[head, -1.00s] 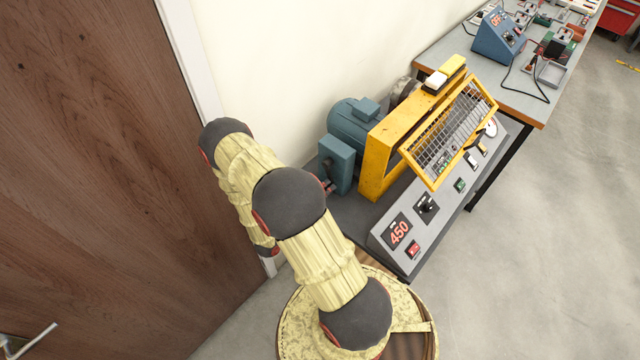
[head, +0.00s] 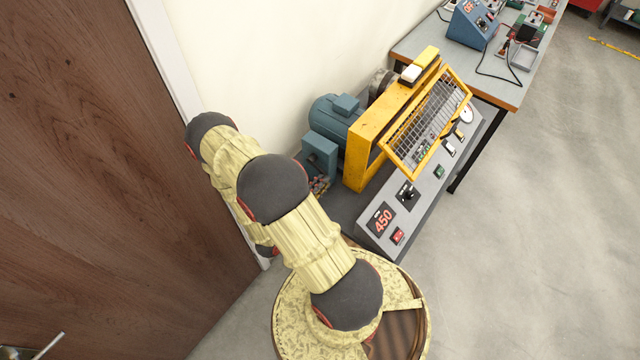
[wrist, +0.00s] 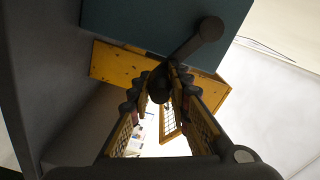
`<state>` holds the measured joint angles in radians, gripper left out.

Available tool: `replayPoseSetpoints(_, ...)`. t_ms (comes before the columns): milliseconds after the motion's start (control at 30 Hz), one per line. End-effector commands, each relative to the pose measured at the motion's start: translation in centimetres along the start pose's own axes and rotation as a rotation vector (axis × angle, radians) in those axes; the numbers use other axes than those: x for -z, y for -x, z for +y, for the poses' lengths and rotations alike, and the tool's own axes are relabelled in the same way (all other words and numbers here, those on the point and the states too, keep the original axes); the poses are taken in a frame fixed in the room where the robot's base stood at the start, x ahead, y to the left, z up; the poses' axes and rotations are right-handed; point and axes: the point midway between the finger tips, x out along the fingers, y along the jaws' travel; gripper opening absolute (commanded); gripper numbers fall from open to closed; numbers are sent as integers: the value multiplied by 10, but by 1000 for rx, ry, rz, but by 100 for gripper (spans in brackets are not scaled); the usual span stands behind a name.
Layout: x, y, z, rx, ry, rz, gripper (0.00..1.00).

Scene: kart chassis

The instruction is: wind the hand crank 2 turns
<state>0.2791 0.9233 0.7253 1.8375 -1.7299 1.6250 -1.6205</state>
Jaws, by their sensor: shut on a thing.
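The hand crank (wrist: 190,44) shows in the wrist view as a dark arm with a round hub at its upper right end, in front of a blue housing (wrist: 120,22). My gripper (wrist: 162,76) is shut on the crank's dark handle (wrist: 159,88), which sits between the ribbed fingertips at the lower left end of the crank arm. In the head view the blue gearbox box (head: 320,158) stands at the left end of the machine. There my arm hides the crank, and only a small part of my gripper shows beside the box.
A blue motor (head: 335,118), a yellow frame with a mesh guard (head: 425,125) and a sloped control panel (head: 440,190) reading 450 stand right of my arm. A wooden door (head: 90,180) and a wall are close on the left.

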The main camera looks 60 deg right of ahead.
Motion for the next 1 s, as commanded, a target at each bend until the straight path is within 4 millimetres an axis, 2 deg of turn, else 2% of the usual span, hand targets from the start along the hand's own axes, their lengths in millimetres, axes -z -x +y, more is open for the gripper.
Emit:
replayPoseSetpoints(633,2,0,-7,7,-10,1,0)
replayPoseSetpoints(667,2,0,-7,7,-10,1,20)
replayPoseSetpoints(1000,2,0,-5,4,-7,1,38)
